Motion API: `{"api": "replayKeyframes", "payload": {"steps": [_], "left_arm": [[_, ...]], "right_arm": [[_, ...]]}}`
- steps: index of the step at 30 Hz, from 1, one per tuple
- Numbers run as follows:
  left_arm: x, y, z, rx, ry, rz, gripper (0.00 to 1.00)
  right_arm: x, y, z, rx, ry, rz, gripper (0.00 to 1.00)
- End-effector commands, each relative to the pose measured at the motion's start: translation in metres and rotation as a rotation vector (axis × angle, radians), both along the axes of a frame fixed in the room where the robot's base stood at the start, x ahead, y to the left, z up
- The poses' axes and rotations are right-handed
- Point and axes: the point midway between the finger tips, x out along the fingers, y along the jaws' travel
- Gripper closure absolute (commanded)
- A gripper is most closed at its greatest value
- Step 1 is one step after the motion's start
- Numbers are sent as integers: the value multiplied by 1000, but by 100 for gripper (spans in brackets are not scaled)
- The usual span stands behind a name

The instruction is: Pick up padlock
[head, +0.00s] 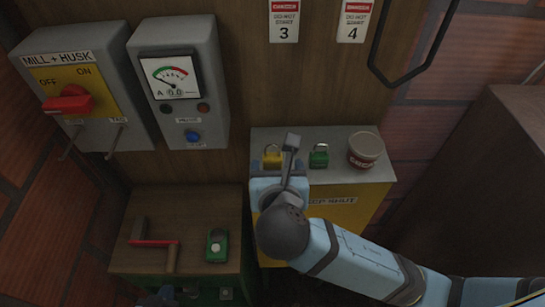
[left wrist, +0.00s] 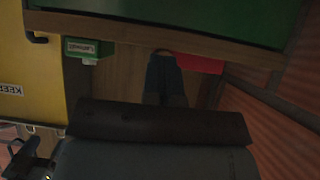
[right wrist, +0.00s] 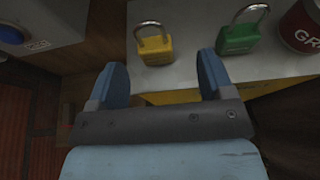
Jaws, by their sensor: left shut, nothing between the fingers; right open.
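A yellow padlock (head: 272,158) and a green padlock (head: 319,156) stand on the light grey top of a yellow box. In the right wrist view the yellow padlock (right wrist: 155,52) stands upright, shackle up, just beyond and between the fingertips of my right gripper (right wrist: 162,64). That gripper is open and empty. The green padlock (right wrist: 238,40) is to the right of its fingers. In the head view my right gripper (head: 278,168) partly covers the box front.
Switch and meter boxes (head: 180,85) hang on the wall at left.

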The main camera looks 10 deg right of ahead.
Motion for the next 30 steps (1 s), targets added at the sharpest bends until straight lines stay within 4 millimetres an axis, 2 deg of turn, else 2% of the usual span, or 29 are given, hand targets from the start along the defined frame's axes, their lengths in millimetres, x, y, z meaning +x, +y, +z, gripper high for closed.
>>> {"api": "replayKeyframes", "payload": {"steps": [5,13,22,27,29,30], "left_arm": [[0,0,3,0,1,1,100],[0,0,6,-14,12,20,100],[2,-2,2,-24,19,32,100],[2,0,2,-21,17,30,100],[2,0,3,-20,16,30,100],[2,0,4,-20,15,29,100]], "right_arm": [[12,-1,-6,-3,1,-1,26],[45,-2,-24,-1,0,-2,26],[49,-3,-27,1,0,0,26],[49,-3,-27,1,0,0,65],[49,-3,-27,1,0,0,78],[49,-3,-27,1,0,0,82]]}}
